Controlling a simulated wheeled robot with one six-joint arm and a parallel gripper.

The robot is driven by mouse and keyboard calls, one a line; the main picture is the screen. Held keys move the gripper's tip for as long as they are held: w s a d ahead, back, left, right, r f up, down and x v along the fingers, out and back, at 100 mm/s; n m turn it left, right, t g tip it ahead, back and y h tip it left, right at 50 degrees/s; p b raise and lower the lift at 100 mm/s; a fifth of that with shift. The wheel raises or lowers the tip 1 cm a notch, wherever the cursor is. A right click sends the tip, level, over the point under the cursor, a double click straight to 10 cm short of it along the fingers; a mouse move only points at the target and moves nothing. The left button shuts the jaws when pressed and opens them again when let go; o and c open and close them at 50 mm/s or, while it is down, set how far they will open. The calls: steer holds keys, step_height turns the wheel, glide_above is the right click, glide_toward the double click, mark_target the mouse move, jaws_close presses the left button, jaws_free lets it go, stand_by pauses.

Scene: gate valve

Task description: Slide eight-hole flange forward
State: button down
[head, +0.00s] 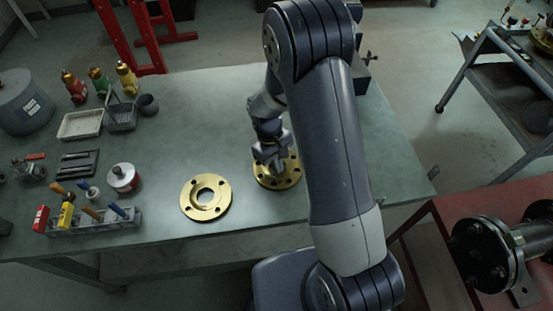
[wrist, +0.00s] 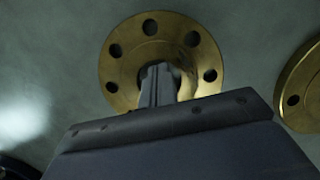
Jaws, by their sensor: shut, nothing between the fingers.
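The eight-hole flange (head: 289,180) is a brass disc lying flat on the bench, partly hidden behind my gripper in the head view. In the wrist view the flange (wrist: 122,73) shows several bolt holes around its rim. My gripper (head: 268,163) points down at its middle, with the fingers shut and empty. In the wrist view the fingertips (wrist: 158,72) overlap the central bore. I cannot tell how far they reach into it or whether they touch its wall.
A second brass flange (head: 190,199) with fewer holes lies to the left, apart from the first. A red-and-white can (head: 123,178), a tool rack (head: 97,223) and trays (head: 80,125) stand further left on the bench (head: 190,130). The bench's front edge is close to both flanges.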

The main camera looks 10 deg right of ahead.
mark_target(297, 190)
steer(key=shift+s+d, duration=0.1)
steer(key=s+d, duration=0.1)
steer(key=s, duration=0.1)
steer(key=s+d+b, duration=0.1)
steer(key=s, duration=0.1)
steer(key=s+d, duration=0.2)
steer(key=shift+s, duration=0.15)
steer(key=shift+r, duration=0.1)
stand_by(0.3)
steer(key=p+v, duration=0.7)
steer(key=v, duration=0.2)
steer(key=shift+r, duration=0.4)
steer(key=shift+a+f, duration=0.1)
steer(key=shift+f, duration=0.05)
